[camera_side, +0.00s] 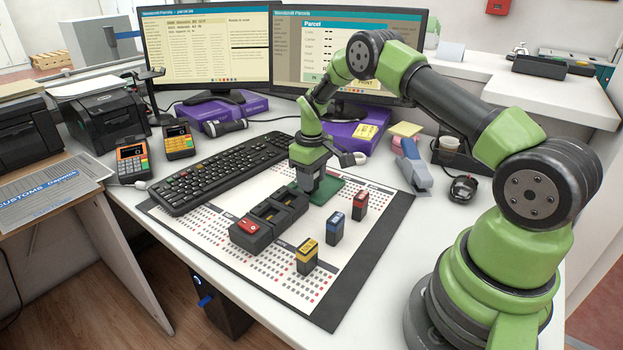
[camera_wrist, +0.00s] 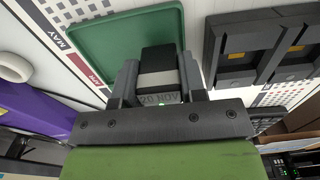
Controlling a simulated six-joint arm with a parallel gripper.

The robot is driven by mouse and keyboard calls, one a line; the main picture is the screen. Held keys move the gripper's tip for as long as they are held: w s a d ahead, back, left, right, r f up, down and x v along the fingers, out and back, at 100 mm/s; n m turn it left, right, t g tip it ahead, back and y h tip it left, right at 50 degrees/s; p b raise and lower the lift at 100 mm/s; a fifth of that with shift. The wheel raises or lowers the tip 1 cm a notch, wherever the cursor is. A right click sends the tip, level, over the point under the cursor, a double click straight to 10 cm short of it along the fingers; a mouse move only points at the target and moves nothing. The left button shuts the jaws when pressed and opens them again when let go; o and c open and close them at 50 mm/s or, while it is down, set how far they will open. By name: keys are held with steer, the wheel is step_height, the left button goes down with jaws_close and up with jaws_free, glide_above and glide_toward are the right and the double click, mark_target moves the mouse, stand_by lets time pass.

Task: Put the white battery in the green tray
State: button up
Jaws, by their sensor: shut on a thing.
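My gripper (camera_side: 309,182) is over the green tray (camera_side: 333,190) in the side view, fingers pointing down. In the wrist view my gripper (camera_wrist: 160,82) is shut on the white battery (camera_wrist: 157,80), a dark block with a white band and a grey face printed "20 NOV". The green tray (camera_wrist: 105,48) lies beyond and to the left of the battery there. The battery overlaps the tray's right part in that view. In the side view the fingers hide most of the battery. I cannot tell whether it touches the tray floor.
A black charger (camera_side: 262,222) with a red battery (camera_side: 248,226) in it stands left of the tray. Yellow (camera_side: 307,257), blue (camera_side: 335,229) and red (camera_side: 360,206) batteries stand on the calendar mat (camera_side: 372,255). A keyboard (camera_side: 222,173) and stapler (camera_side: 413,167) flank the area.

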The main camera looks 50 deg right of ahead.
steer(key=shift+f, duration=0.3)
steer(key=shift+f, duration=0.15)
steer(key=o, duration=1)
